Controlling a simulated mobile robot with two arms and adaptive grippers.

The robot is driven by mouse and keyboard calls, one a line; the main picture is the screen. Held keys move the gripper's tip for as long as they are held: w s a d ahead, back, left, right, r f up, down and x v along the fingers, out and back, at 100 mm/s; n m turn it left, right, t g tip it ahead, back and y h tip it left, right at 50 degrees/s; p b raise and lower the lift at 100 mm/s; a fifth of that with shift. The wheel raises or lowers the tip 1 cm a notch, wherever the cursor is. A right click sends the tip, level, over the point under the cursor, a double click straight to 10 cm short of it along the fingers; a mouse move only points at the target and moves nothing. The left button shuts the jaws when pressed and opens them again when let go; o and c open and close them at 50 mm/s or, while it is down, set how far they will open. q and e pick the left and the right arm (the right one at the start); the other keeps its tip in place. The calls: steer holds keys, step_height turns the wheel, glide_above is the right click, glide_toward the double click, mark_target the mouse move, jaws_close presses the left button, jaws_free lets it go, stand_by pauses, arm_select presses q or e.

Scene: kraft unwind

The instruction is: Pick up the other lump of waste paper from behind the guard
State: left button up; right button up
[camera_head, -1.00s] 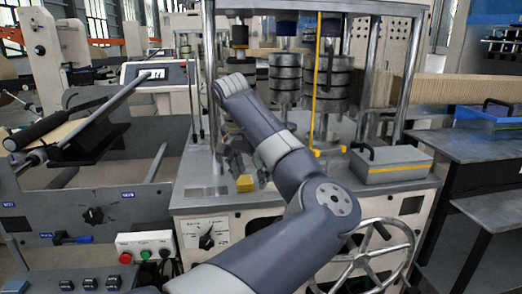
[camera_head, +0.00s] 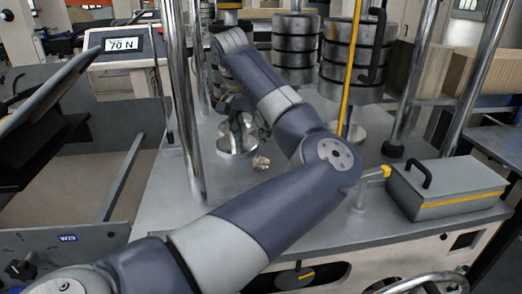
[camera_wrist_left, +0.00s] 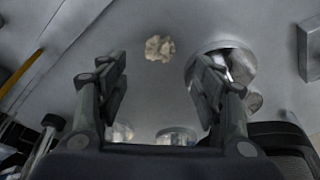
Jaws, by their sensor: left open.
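A small crumpled beige lump of waste paper (camera_head: 261,162) lies on the grey machine deck (camera_head: 330,215), just left of my forearm in the head view. In the left wrist view the lump (camera_wrist_left: 159,48) lies beyond the fingertips, between their lines and apart from both. My left gripper (camera_head: 240,130) points down close to the lump, partly hidden by my own arm. In the left wrist view its two fingers (camera_wrist_left: 160,78) are spread with nothing between them. I cannot make out a guard for certain. My right gripper does not show.
A steel post (camera_head: 180,100) stands left of the gripper. A round metal base (camera_head: 237,142) lies close by the lump. Stacked metal weights (camera_head: 355,60) and a yellow rod (camera_head: 351,70) stand behind my arm. A grey handled box (camera_head: 450,190) sits at right.

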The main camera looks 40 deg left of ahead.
mark_target(259, 158)
arm_select(q)
steer(key=x, duration=0.4)
steer(key=shift+d, duration=0.1)
steer(key=shift+w+f, duration=0.1)
steer(key=shift+f, duration=0.3)
steer(key=p+x, duration=0.1)
steer(key=x, duration=0.4)
steer(key=shift+w+r, duration=0.1)
steer(key=shift+w, duration=0.1)
steer(key=shift+w+f, duration=0.1)
steer(key=shift+f, duration=0.3)
steer(key=shift+c, duration=0.2)
steer(key=c, duration=0.7)
steer(key=shift+c, duration=0.2)
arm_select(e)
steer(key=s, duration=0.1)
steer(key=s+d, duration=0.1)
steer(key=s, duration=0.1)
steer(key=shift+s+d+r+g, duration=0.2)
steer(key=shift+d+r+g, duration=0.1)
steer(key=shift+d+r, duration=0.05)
